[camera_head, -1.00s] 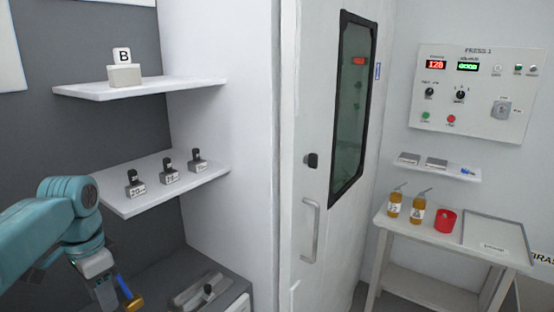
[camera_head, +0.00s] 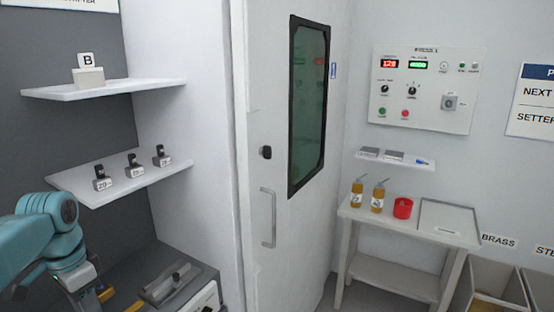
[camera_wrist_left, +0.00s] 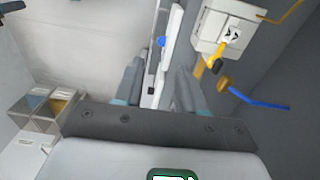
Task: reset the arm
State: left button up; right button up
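My left arm (camera_head: 50,235) comes in at the lower left of the head view, in front of the grey bench. Its gripper is mostly cut off by the bottom edge there. In the left wrist view my left gripper (camera_wrist_left: 158,78) shows two fingers spread apart. Nothing is clearly held between them; the white and blue shapes in the gap seem to lie beyond. A tool with a blue handle and a brass-coloured head (camera_wrist_left: 255,97) lies to the right of the fingers, apart from them. My right arm and gripper are not in view.
A shelf (camera_head: 75,188) with several small black-topped blocks stands above the bench; a higher shelf (camera_head: 110,88) holds block B. A shut white door (camera_head: 270,120) is in the middle. A table (camera_head: 350,212) with two bottles and a red cup (camera_head: 403,208) stands right, beside bins (camera_head: 498,275).

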pick_arm(q)
jog(key=d+f+n+h, duration=0.1)
jog(key=d+f, duration=0.4)
jog(key=f, duration=0.4)
jog(key=d+f+h, duration=0.1)
jog(key=d+f, duration=0.4)
jog(key=f, duration=0.4)
jog(key=d+f+n+h, duration=0.1)
jog(key=d+f, duration=0.5)
jog(key=f, duration=0.3)
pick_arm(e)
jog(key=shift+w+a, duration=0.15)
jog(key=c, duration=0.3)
pick_arm(q)
jog(key=s+d+f+n, duration=0.2)
jog(key=s+d+f, duration=0.3)
jog(key=s, duration=0.4)
jog(key=s+d+f+n, duration=0.3)
jog(key=s+d+f, duration=0.2)
jog(key=s+f, duration=0.2)
jog(key=s, duration=0.2)
jog(key=shift+s+f+h, duration=0.15)
jog(key=shift+s+h, duration=0.25)
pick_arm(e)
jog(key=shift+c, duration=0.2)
pick_arm(q)
jog(key=shift+t, duration=0.3)
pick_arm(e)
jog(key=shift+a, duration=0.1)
